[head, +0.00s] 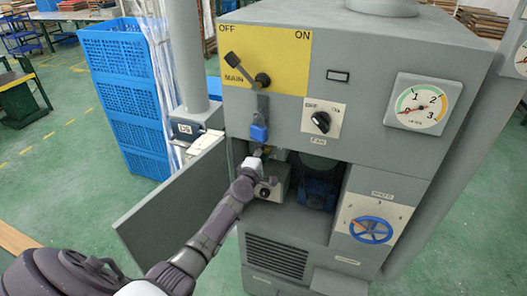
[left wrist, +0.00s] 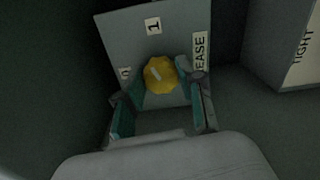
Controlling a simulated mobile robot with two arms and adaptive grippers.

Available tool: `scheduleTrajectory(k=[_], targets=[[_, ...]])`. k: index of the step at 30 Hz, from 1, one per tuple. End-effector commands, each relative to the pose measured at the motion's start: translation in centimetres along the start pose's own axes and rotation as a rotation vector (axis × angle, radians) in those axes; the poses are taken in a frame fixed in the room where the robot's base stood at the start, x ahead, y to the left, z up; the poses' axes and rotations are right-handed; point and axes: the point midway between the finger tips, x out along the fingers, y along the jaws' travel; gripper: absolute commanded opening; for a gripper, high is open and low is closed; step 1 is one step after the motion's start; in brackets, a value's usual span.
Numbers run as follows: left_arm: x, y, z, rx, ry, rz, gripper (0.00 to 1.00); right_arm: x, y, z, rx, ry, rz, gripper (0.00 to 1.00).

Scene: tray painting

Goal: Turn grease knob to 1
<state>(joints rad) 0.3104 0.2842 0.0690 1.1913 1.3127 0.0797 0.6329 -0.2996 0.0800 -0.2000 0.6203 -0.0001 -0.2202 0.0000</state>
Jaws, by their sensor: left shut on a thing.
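The grease knob (left wrist: 161,74) is yellow and round with a white mark, and sits on a grey plate (left wrist: 125,35) in the left wrist view. The plate carries a "1" label above the knob, a label that looks like "0" to its left, and a partly hidden "GREASE" label to its right. The white mark slants to the upper left, between the two numbers. My left gripper (left wrist: 160,85) is shut on the knob, one teal-padded finger on each side. In the head view my left gripper (head: 264,153) reaches into the cabinet's open compartment; the knob is hard to make out there.
The grey cabinet door (head: 175,205) stands open left of my arm. A blue padlock (head: 259,132) hangs just above the gripper. A black fan knob (head: 320,122), main lever (head: 262,80), gauge (head: 418,104) and blue speed wheel (head: 371,230) are on the cabinet front. Blue crates (head: 125,100) stand behind left.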

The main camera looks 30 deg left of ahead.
Motion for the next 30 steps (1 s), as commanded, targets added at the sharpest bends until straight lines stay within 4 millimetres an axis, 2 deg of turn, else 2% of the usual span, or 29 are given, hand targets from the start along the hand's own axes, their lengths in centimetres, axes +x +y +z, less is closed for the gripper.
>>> scheduleTrajectory(k=[6, 15, 30], targets=[[-0.02, -0.14, 0.02, 0.178, 0.0, -0.002, 0.03, -0.29, 0.01, -0.03, 0.0, 0.0, 0.0, 0.67], [-0.03, -0.26, 0.01, 0.341, -0.001, -0.003, 0.03, -0.47, 0.01, -0.04, 0.0, 0.0, 0.0, 0.67], [-0.04, -0.32, -0.01, 0.405, -0.001, -0.003, 0.03, -0.52, 0.01, -0.03, 0.0, 0.0, 0.0, 0.67]])
